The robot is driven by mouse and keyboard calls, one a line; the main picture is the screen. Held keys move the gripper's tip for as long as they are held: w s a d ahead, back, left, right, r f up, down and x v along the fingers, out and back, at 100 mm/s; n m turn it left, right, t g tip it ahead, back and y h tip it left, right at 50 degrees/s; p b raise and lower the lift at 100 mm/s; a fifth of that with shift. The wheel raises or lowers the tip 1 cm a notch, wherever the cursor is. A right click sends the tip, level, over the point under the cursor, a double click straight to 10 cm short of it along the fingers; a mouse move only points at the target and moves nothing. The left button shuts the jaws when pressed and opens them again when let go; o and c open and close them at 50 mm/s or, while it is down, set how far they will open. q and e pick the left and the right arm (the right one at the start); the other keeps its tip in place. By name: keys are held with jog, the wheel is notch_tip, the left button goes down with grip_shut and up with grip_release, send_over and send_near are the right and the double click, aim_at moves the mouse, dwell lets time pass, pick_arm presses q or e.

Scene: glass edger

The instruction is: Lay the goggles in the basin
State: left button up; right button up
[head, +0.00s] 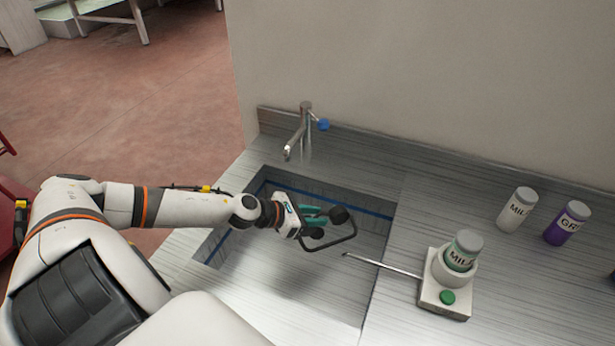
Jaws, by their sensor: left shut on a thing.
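The goggles (340,215), a dark frame with rounded black parts, are in the jaws of my left gripper (316,216), between its teal fingers. My left arm reaches in from the left, and the gripper holds the goggles over the basin (285,268). The basin is a rectangular sink sunk into the grey streaked counter, with a blue line along its inner walls. The goggles appear above the basin floor, near its right half; I cannot tell the exact height. My right gripper is not in view.
A metal faucet (303,128) with a blue knob stands behind the basin. To the right, a white device (446,298) with a green button holds a bottle (464,252), and a thin rod points from it toward the basin. A white bottle (516,212) and a purple bottle (565,226) stand farther right.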

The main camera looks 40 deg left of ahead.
pick_arm(q)
notch_tip(320, 180, down, 10)
jog(key=shift+w+f+b, duration=0.1)
jog(key=shift+f+b, duration=0.15)
jog(key=shift+b, duration=0.3)
jog(key=shift+f, duration=0.1)
jog(key=o, duration=1)
